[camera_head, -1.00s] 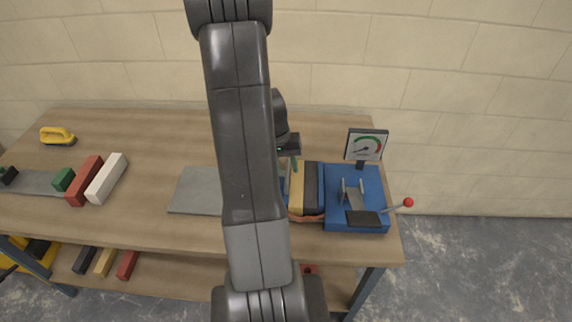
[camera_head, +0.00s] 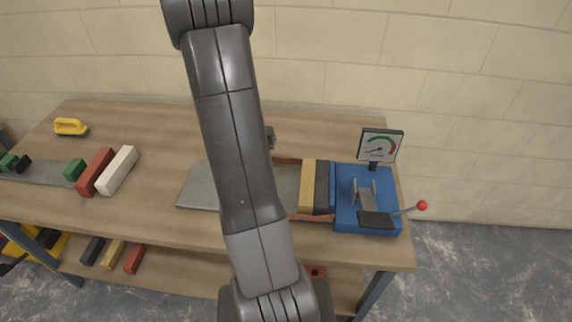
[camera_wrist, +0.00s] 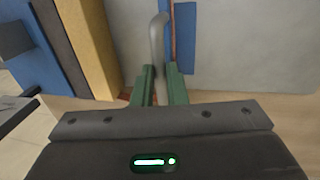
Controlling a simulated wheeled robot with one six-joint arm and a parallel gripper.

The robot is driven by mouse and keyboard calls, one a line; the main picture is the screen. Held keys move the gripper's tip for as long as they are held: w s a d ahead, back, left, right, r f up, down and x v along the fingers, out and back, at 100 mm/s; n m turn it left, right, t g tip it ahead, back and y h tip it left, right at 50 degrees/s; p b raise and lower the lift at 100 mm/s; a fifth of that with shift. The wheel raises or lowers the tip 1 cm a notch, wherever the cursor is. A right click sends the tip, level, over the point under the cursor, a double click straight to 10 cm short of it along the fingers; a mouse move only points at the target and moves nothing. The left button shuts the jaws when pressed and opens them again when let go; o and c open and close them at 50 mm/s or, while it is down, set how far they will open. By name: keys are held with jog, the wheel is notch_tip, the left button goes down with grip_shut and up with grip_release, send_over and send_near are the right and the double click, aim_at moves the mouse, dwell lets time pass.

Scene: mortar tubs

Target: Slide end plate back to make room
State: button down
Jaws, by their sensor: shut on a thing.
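In the wrist view my gripper (camera_wrist: 160,74) is shut on a grey bent handle (camera_wrist: 159,38). The blue end plate (camera_wrist: 186,38) shows nearly edge-on just right of it. In the head view my arm hides the gripper and end plate. A tan block (camera_head: 307,186) and a black block (camera_head: 322,187) stand side by side against the blue press (camera_head: 366,190); they also show at the left of the wrist view as the tan block (camera_wrist: 94,50) and black block (camera_wrist: 70,45). Bare grey bed (camera_head: 288,186) shows left of the tan block, so the plate stands apart from it.
Reddish-brown strips (camera_head: 305,217) edge the bed. The press has a dial gauge (camera_head: 380,146) and a red-knobbed lever (camera_head: 421,206). A grey sheet (camera_head: 196,187) lies left of my arm. White (camera_head: 118,170) and red (camera_head: 95,171) blocks lie farther left; bench (camera_head: 150,190) between is clear.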

jog(key=w+a, duration=0.2)
jog(key=a, duration=1)
jog(key=shift+w+a+b, duration=0.3)
jog(key=shift+a+b, duration=0.05)
jog(key=c, duration=1.5)
grip_release()
jog(key=shift+o, duration=0.2)
notch_tip(320, 180, up, 14)
jog(key=a+b, duration=0.1)
jog(key=a, duration=0.1)
jog(key=shift+w+a+f, duration=0.15)
jog(key=shift+w+a, duration=0.1)
jog(key=d+f+p, duration=0.1)
jog(key=d+f, duration=0.2)
jog(key=f, duration=1)
jog(key=shift+s+d+f, duration=0.15)
jog(key=shift+s+f, duration=0.2)
